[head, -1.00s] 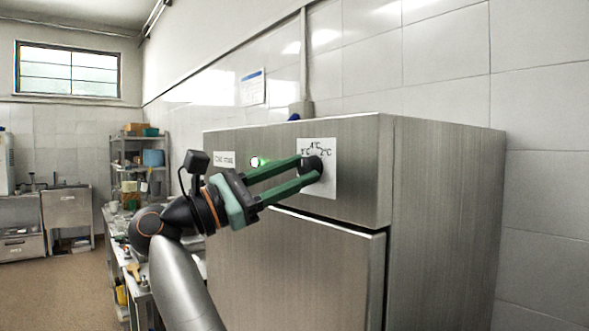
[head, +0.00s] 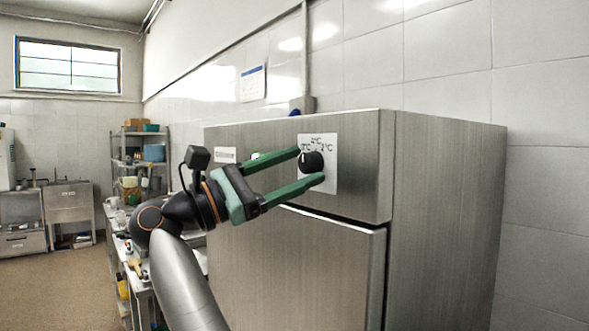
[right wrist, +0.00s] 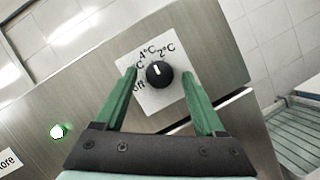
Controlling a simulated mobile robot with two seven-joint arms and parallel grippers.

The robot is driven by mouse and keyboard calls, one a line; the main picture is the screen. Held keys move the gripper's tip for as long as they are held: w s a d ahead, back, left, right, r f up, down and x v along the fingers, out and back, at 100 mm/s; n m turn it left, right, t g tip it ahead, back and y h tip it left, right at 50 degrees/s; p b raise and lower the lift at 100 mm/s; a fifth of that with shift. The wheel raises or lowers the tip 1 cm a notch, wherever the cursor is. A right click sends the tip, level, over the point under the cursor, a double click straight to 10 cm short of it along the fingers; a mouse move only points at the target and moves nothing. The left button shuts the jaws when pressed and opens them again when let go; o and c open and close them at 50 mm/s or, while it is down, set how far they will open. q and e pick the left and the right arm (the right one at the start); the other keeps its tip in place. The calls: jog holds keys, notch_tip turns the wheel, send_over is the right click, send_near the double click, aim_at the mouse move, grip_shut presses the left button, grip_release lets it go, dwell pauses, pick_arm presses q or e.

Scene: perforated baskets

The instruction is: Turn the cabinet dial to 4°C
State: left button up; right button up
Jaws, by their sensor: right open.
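The black dial (head: 311,162) sits on a white label plate (head: 330,180) on the steel cabinet's upper front. In the right wrist view the dial (right wrist: 160,76) has a white mark pointing up and slightly left, roughly at the printed 4°C. The 2°C print is to the right of it; "off" is at the lower left, and another print is partly hidden by a finger. My right gripper (head: 309,166) is open, its green fingers either side of the dial with gaps showing in the right wrist view (right wrist: 159,73). My left gripper is out of view.
The steel cabinet (head: 440,210) stands against the tiled wall, its door below the dial panel. A cluttered bench and a shelf rack (head: 140,165) stand to the left.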

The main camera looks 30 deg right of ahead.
jog(key=v, duration=1.2)
jog(key=shift+a+b, duration=0.25)
jog(key=shift+b, duration=0.1)
jog(key=shift+f, duration=0.15)
